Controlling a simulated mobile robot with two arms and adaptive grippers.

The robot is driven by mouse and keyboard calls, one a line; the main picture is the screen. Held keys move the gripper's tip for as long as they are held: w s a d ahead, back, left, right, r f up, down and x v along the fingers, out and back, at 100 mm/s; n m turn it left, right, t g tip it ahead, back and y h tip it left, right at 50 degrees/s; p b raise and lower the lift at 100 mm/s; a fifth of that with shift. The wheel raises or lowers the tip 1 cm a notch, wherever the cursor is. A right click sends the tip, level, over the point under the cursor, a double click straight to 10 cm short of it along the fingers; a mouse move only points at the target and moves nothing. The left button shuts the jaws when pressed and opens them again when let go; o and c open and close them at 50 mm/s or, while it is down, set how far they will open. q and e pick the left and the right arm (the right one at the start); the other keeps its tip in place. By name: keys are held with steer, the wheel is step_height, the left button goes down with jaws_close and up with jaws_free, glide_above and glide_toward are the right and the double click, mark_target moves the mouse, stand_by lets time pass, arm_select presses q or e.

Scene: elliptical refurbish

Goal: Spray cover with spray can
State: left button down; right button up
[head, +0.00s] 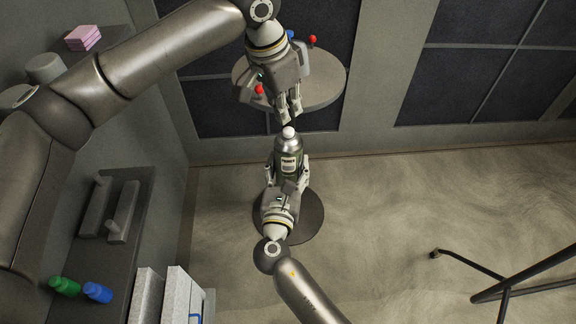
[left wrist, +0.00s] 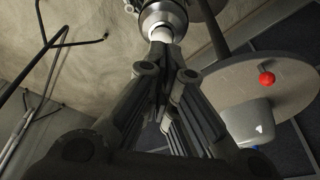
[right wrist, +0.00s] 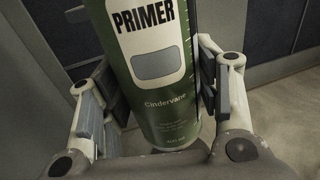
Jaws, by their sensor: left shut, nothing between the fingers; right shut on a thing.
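The spray can (head: 288,158) is green with a silver top and a white nozzle. It stands upright in my right gripper (head: 287,172), which is shut around its body. The right wrist view shows its PRIMER label (right wrist: 155,75) between the fingers. My left gripper (head: 290,112) is shut and empty, its fingertips just at or above the nozzle. In the left wrist view the tips are close to the nozzle (left wrist: 162,35); I cannot tell whether they touch. A pale grey rounded piece (left wrist: 248,122) is at the round table; I cannot tell whether it is the cover.
The round table (head: 325,92) has red and blue balls around it. Pink blocks (head: 83,38) lie upper left. A dark metal frame (head: 520,275) stands at right. The middle floor is clear.

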arm_select(q)
steer(key=shift+r, duration=0.45)
steer(key=shift+a+r, duration=0.1)
steer(key=shift+r, duration=0.45)
steer(key=v, duration=1)
steer(key=shift+r, duration=0.4)
steer(key=shift+s+a+f, duration=0.1)
steer(key=shift+a, duration=0.05)
